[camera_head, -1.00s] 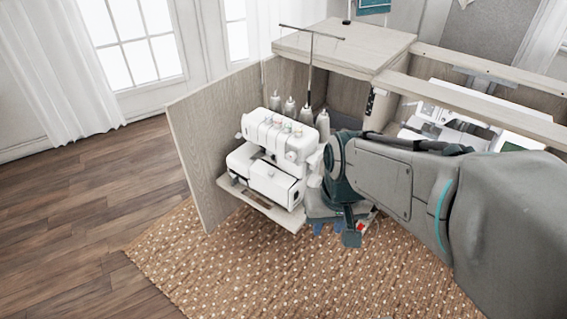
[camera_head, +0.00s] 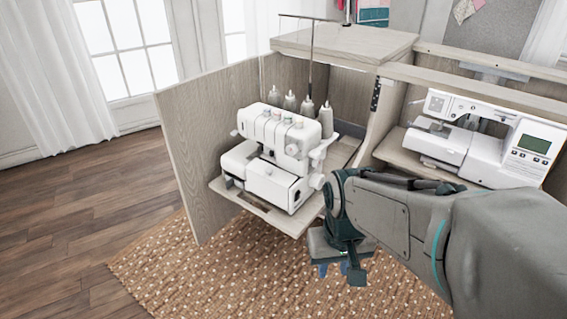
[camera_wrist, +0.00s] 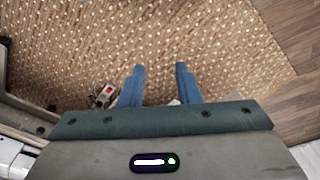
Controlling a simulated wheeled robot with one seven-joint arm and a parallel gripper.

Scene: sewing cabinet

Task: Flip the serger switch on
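The white serger (camera_head: 280,152) stands on a shelf (camera_head: 262,208) at the cabinet's left opening, with several thread cones behind it. I cannot make out its switch. My gripper (camera_head: 333,270) is low, below and right of the serger, apart from it and pointing down over the rug. In the wrist view its two blue fingers (camera_wrist: 161,72) are spread apart with only rug between them, so it is open and empty.
A wooden door panel (camera_head: 192,165) stands left of the serger. A second white sewing machine (camera_head: 485,140) sits in the right cabinet bay. Floor at left is clear.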

